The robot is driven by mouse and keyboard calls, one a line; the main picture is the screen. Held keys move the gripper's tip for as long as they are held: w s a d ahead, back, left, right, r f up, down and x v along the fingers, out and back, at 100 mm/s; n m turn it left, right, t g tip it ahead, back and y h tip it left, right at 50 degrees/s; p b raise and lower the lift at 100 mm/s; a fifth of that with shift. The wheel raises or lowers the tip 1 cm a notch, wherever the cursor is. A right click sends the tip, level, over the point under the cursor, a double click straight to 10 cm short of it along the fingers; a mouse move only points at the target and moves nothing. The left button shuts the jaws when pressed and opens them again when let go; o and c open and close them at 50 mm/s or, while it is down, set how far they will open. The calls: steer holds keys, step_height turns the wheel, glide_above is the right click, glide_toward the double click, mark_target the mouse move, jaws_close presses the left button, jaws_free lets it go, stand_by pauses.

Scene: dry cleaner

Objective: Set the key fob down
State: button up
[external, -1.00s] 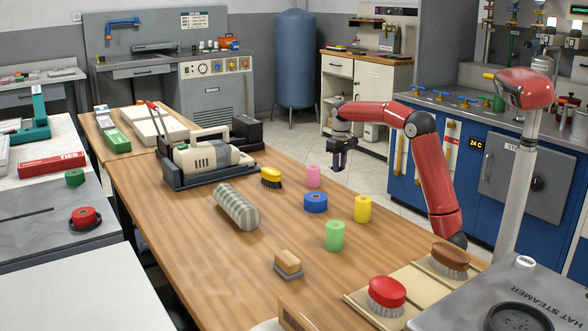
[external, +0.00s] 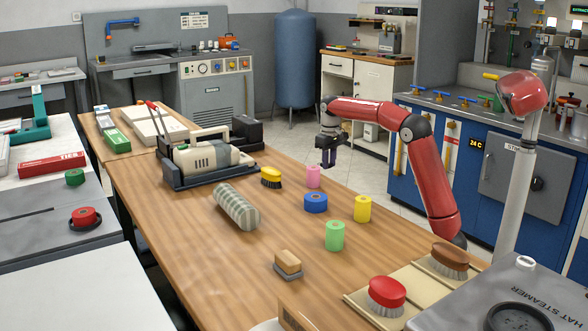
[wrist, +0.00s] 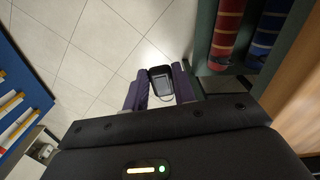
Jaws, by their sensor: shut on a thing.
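The key fob (wrist: 161,84) is small and dark with a grey face and a thin ring. In the wrist view it sits between the two purple fingertips of my gripper (wrist: 160,93), which is shut on it. In the external view my gripper (external: 328,158) hangs pointing down near the far right edge of the wooden table (external: 205,265), beyond the pink cylinder (external: 313,176). The fob cannot be made out in that view. In the wrist view, tiled floor shows behind the fob.
A blue roll (external: 316,203), yellow cylinder (external: 362,208) and green cylinder (external: 335,235) stand on the table near the pink one. In the wrist view, a red roll (wrist: 226,35) and a blue roll lie in a dark green holder at right, beside a wooden edge.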

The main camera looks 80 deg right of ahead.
steer(key=w+a+r, duration=0.2)
steer(key=a, duration=0.2)
steer(key=w+a+r+n, duration=0.1)
steer(key=w+a+r, duration=0.2)
steer(key=a, duration=0.1)
steer(key=w+a+r+n, duration=0.1)
steer(key=w+a+r, duration=0.1)
steer(key=a, duration=0.3)
steer(key=shift+w+r+b, duration=0.35)
steer(key=shift+r, duration=0.15)
steer(key=a+r+n, duration=0.1)
steer(key=a, duration=0.3)
steer(key=w+a+r+n, duration=0.1)
steer(key=a, duration=0.3)
steer(key=a+r+n, duration=0.1)
steer(key=a, duration=0.3)
steer(key=shift+w+a+r, duration=0.1)
steer(key=shift+w+r, duration=0.1)
steer(key=shift+r, duration=0.1)
steer(key=s+a+r+n, duration=0.15)
steer(key=a+n, duration=0.25)
steer(key=a, duration=0.9)
steer(key=n, duration=0.7)
glide_above(309, 224)
step_height(309, 224, down, 3)
steer(key=shift+r, duration=0.15)
steer(key=shift+f+b, duration=0.95)
steer(key=shift+f, duration=1.3)
steer(key=shift+f, duration=0.1)
steer(key=o, duration=0.9)
